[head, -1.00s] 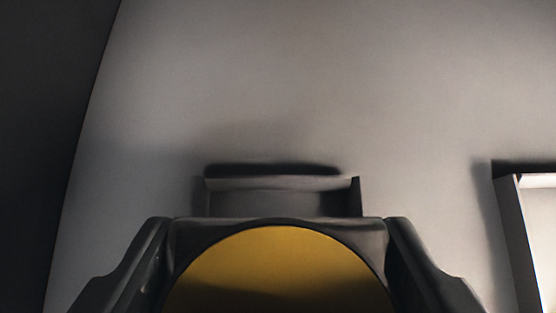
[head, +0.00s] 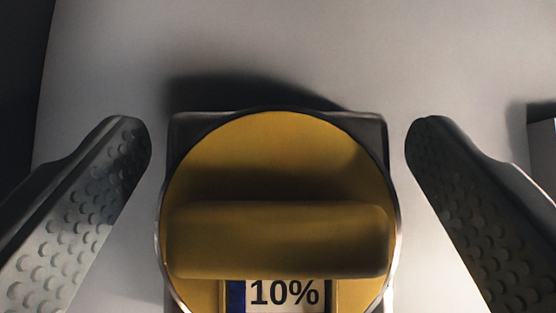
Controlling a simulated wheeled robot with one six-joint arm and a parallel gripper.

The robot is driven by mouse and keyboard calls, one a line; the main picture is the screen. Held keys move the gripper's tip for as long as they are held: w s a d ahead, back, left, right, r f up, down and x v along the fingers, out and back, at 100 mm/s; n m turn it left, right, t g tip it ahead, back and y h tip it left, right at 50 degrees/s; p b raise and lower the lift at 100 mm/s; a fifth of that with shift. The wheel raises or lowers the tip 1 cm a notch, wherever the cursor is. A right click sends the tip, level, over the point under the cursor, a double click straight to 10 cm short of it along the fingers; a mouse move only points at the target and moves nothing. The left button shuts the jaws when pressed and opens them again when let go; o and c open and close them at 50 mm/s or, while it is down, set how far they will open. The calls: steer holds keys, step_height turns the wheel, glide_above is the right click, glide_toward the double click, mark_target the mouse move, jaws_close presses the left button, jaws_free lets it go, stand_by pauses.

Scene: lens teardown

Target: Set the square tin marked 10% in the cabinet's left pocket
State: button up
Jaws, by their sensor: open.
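The tin (head: 275,155) has a round yellow lid with a thick raised bar across it, and a "10%" label at the bottom of the picture. Dark square corners show behind the lid at the upper left and upper right. My gripper (head: 277,135) is open, with one textured finger on each side of the tin and a clear gap to both. The small open-topped pocket seen earlier is now hidden behind or under the tin. I cannot tell how deep the tin sits in it.
Part of another walled box (head: 542,145) shows at the right edge, beyond my right finger. The pale surface (head: 280,50) around and beyond the tin is clear, with a dark shadow just behind the tin. The far left is dark.

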steer(key=v, duration=0.7)
steer(key=shift+s+r, duration=0.1)
steer(key=shift+s, duration=0.1)
